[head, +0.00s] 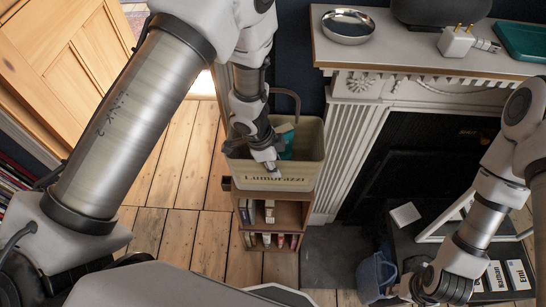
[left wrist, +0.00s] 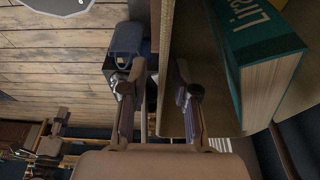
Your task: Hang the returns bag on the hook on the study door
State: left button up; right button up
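A beige open-topped bag lettered "Lumorazzi" (head: 300,180) stands on a small bookcase in the head view. A dark curved handle (head: 290,94) rises behind it and a teal book is inside; the book (left wrist: 245,60) shows large in the left wrist view. My left gripper (head: 272,167) is at the bag's front rim. In the left wrist view its fingers (left wrist: 158,95) are apart, with the bag's wall (left wrist: 165,75) between them. My right gripper (head: 425,288) is low at the right; its opening cannot be made out. A wooden door (head: 65,45) is at upper left; no hook is visible.
A small bookcase (head: 275,215) is under the bag. A white fireplace mantel (head: 400,62) with a dish, plug and teal tray is close on the right. A blue bag (head: 375,276) sits beside my right gripper. Bare floor (head: 175,185) lies between bookcase and door.

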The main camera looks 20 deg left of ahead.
pick_arm(q)
jog(key=shift+a, duration=0.1)
grip_shut()
jog(key=shift+r, duration=0.15)
notch_tip(320, 180, up, 5)
jog(key=p, duration=0.6)
dwell(0.3)
